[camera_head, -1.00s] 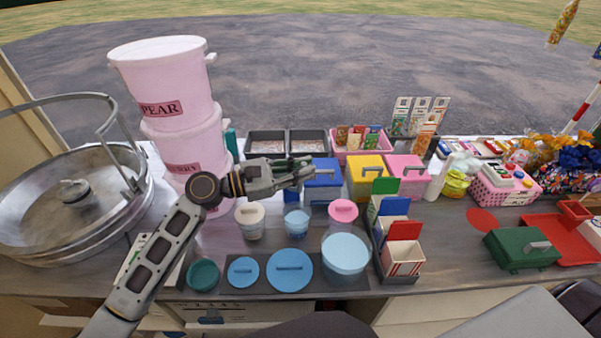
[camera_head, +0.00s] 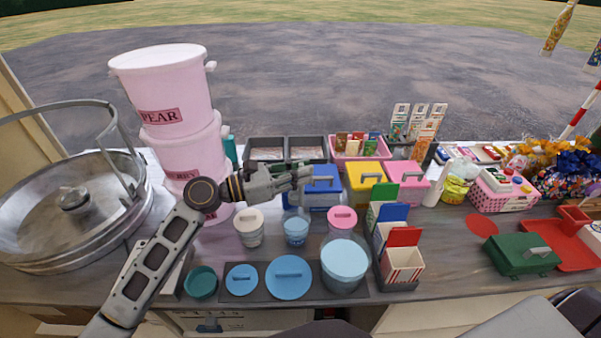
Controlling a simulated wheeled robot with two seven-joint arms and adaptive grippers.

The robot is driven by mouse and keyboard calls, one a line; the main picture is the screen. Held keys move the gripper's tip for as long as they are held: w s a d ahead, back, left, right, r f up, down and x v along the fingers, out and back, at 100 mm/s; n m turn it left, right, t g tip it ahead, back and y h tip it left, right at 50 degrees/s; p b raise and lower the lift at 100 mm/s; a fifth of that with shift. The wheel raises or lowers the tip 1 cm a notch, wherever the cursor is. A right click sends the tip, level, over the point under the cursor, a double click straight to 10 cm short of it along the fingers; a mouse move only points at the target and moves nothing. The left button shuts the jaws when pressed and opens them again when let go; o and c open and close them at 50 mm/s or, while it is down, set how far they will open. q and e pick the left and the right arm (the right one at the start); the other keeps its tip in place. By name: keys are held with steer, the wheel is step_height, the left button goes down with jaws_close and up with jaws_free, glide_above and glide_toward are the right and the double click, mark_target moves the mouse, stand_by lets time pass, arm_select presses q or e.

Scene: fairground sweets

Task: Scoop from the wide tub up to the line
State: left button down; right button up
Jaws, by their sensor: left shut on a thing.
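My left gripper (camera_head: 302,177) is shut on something. Its fingertips overlap the lid of a blue box (camera_head: 325,193); I cannot make out the held thing or whether it is the lid's handle. A wide clear tub with a pale blue lid (camera_head: 344,257) stands at the front of the counter. No scoop or fill line is clear to me. My right gripper is out of view.
Yellow (camera_head: 366,180) and pink (camera_head: 408,182) boxes stand right of the blue one. Cartons (camera_head: 402,262) stand right of the tubs. Flat blue lids (camera_head: 288,277) lie in front.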

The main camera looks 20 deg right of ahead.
mark_target(301, 164)
arm_select(q)
steer(key=shift+r+p, duration=0.6)
steer(key=shift+r, duration=0.95)
